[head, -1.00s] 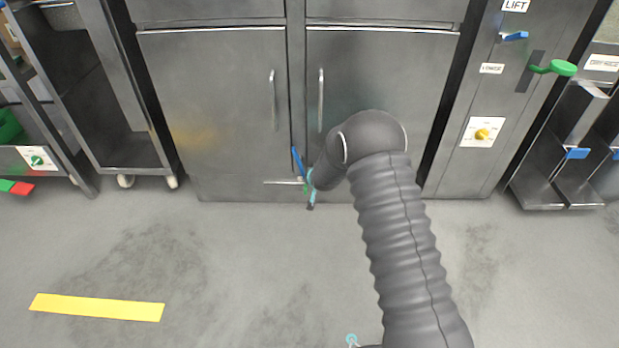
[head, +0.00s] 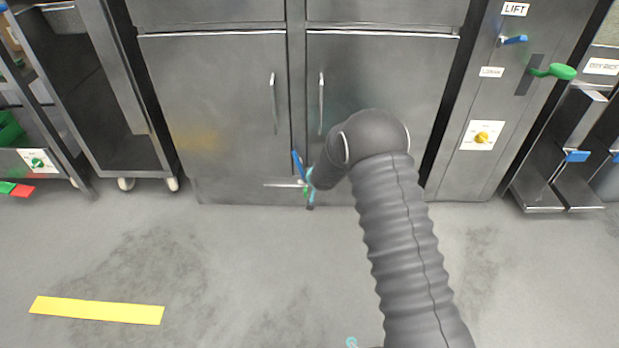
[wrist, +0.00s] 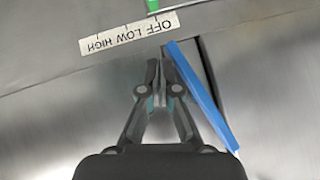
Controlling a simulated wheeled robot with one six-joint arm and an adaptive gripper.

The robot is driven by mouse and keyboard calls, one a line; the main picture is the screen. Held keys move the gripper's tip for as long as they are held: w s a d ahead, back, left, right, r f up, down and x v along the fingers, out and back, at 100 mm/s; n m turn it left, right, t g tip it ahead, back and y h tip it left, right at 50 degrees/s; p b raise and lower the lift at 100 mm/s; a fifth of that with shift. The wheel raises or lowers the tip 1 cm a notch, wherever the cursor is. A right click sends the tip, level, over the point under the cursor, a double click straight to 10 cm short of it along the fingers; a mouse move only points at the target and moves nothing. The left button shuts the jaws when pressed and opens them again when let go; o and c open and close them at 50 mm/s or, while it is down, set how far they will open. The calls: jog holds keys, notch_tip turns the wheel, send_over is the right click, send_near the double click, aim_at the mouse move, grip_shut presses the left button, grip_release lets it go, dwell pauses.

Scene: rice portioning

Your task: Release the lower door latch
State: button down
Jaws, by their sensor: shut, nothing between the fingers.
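A blue lever (head: 298,165), which looks like the lower door latch, sits low at the seam between the two lower steel doors. It stands tilted, its top leaning left in the head view. In the wrist view the blue lever (wrist: 203,98) runs diagonally, close along the right side of my gripper (wrist: 160,58). Whether they touch I cannot tell. My gripper is shut and empty, its fingertips near the lever's upper end in that view. In the head view my gripper (head: 309,190) is small and partly hidden behind my arm.
An OFF LOW HIGH label (wrist: 128,34) with a green piece (wrist: 152,5) lies just beyond the fingertips. Upright door handles (head: 273,103) are above the lever. A wheeled rack (head: 135,150) stands left, a LIFT panel with a yellow knob (head: 482,136) right. The floor in front is clear.

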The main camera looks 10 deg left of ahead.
jog(key=s+d+r+p, duration=0.1)
jog(key=s+d+r, duration=0.2)
jog(key=d, duration=0.8)
jog(key=shift+s+d, duration=0.2)
jog(key=shift+s, duration=1)
